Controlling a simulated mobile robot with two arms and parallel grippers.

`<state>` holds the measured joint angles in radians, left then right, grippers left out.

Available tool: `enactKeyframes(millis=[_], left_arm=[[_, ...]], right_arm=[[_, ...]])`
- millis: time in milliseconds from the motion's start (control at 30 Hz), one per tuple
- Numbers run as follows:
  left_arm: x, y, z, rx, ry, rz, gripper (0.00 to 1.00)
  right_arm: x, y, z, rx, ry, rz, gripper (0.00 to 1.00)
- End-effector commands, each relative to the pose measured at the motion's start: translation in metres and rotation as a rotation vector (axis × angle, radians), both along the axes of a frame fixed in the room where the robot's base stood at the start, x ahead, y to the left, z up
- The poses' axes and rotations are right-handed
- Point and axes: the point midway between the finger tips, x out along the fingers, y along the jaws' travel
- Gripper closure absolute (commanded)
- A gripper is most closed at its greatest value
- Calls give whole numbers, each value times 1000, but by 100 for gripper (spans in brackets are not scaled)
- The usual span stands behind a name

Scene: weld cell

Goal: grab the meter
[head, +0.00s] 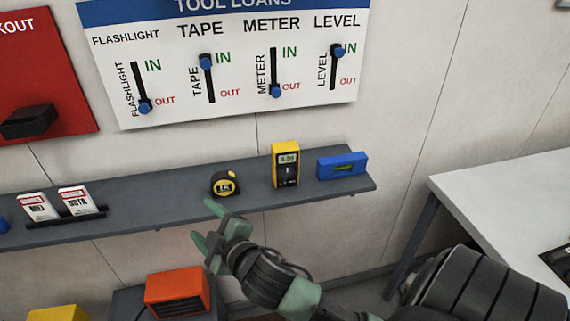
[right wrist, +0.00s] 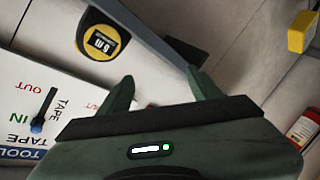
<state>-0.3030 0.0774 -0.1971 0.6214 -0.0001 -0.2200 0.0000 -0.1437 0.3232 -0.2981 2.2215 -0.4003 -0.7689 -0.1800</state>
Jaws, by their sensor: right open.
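The meter (head: 286,165) is yellow with a dark face and a small display. It stands upright on the grey shelf (head: 130,204) between the tape measure and the level. My right gripper (head: 203,220) is open and empty, in front of the shelf edge, below and left of the meter and apart from it. In the right wrist view the open fingers (right wrist: 160,75) have nothing between them, and I cannot make out the meter there. My left gripper is not in view.
A tape measure (head: 225,183) and a blue level (head: 342,165) flank the meter. The loan board (head: 220,60) hangs above; its METER slider (head: 275,90) is at OUT. An orange box (head: 178,291) is below the shelf. A white table (head: 510,195) stands right.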

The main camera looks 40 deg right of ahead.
Motion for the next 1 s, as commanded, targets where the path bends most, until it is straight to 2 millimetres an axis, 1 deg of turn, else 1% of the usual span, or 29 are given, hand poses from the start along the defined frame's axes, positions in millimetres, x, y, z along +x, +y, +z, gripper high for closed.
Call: enactKeyframes(millis=[33, 100, 267, 367, 467, 500, 567, 600, 633, 733, 833, 933, 1000], left_arm=[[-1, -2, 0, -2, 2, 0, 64], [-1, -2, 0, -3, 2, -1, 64], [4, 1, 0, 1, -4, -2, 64], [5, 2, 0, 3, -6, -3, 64], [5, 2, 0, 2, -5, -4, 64], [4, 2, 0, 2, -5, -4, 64], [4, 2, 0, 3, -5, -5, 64], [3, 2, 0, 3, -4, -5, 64], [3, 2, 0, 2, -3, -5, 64], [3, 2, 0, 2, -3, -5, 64], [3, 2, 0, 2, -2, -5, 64], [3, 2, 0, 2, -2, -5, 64], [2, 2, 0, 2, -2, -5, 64]], right_arm=[[7, 4, 10, -29, -42, 21, 36], [16, 9, 25, -76, -104, 52, 36], [34, 25, 63, -194, -260, 134, 36], [43, 40, 90, -290, -378, 200, 36], [51, 61, 121, -423, -525, 286, 36], [52, 71, 135, -491, -595, 330, 36], [53, 89, 153, -610, -707, 405, 36], [52, 102, 164, -696, -784, 460, 36], [50, 111, 169, -762, -838, 504, 36], [44, 137, 177, -987, -1002, 653, 36], [38, 153, 171, -1217, -1133, 814, 36], [36, 153, 152, -1449, -1222, 991, 36], [37, 143, 136, -1608, -1257, 1128, 36]])
